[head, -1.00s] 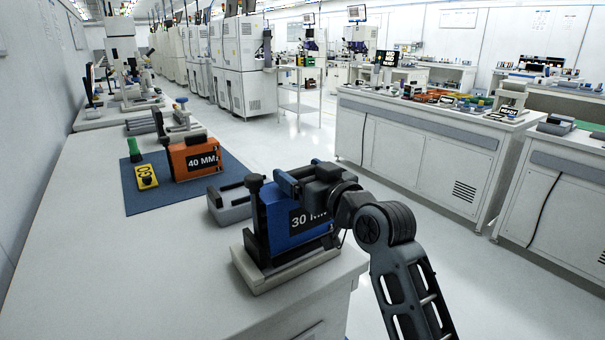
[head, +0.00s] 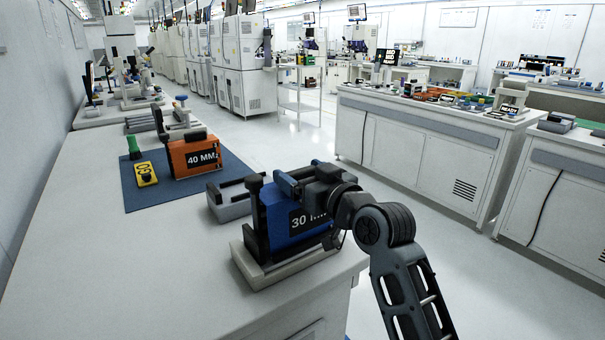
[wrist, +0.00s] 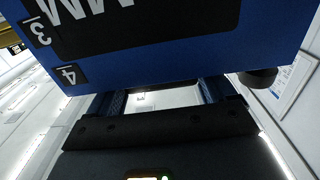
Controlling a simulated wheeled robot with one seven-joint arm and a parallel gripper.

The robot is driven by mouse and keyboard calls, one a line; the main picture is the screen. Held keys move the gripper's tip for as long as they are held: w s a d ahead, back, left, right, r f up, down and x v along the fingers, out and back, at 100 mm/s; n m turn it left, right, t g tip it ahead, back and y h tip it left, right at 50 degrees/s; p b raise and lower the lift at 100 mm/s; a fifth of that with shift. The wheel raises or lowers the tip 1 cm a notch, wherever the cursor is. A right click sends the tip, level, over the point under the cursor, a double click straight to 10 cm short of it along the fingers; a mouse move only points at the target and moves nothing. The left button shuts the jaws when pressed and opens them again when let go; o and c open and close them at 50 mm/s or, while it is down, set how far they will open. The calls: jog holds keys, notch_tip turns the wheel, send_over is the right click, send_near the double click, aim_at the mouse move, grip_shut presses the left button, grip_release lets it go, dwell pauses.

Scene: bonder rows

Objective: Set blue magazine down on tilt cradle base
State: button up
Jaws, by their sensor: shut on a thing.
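The blue magazine (head: 280,226), marked "30 MM", stands upright in the tilt cradle base (head: 262,277) at the near end of the bench, beside the cradle's dark upright post. My gripper (head: 292,183) is at the magazine's upper right side and shut on it. In the wrist view the blue magazine (wrist: 200,55) fills the top of the picture, with the two fingers reaching up to it. The magazine's lower edge is partly hidden by the cradle, so I cannot tell whether it rests fully on it.
A grey fixture (head: 231,208) sits just behind the cradle. The bench's left front is clear.

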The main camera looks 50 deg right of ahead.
jog(key=shift+f, duration=0.2)
jog(key=o, duration=1.7)
jog(key=shift+f, duration=0.1)
jog(key=shift+s, duration=0.1)
jog(key=b+v, duration=0.1)
jog(key=v, duration=0.6)
jog(key=shift+s+a, duration=0.15)
jog(key=shift+s, duration=0.15)
